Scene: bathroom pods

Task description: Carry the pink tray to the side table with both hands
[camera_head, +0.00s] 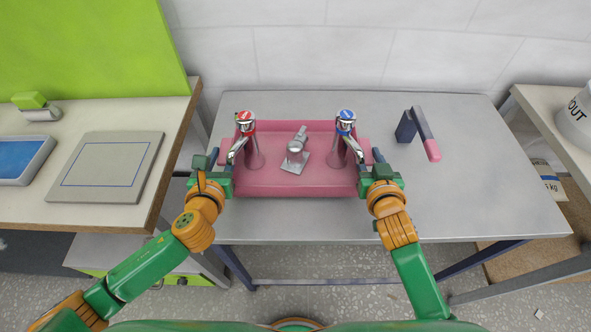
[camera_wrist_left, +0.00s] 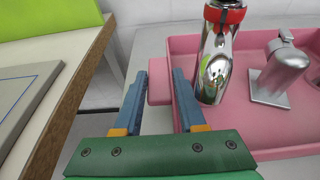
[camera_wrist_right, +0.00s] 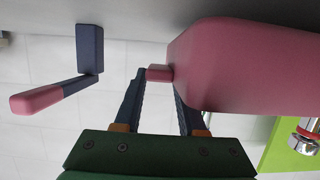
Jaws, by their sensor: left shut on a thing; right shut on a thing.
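The pink tray (camera_head: 300,185) is at the grey table, level; I cannot tell whether it rests on the top or hangs just above it. It carries a chrome bottle with a red collar (camera_head: 246,128), one with a blue collar (camera_head: 346,126), and a grey metal fitting (camera_head: 296,154) between them. My left gripper (camera_head: 222,162) is shut on the tray's left handle, a pink tab (camera_wrist_left: 160,84) between its fingers. My right gripper (camera_head: 377,160) is shut on the right handle, which shows in the right wrist view (camera_wrist_right: 160,73).
The grey table (camera_head: 460,185) has free room at the right, with a dark blue and pink bracket-shaped object (camera_head: 427,135) there. At left, a wooden-edged table (camera_head: 90,119) bears a grey plate with a blue outline (camera_head: 105,166) and a blue tray (camera_head: 22,160). Another table with a white bucket (camera_head: 577,118) stands right.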

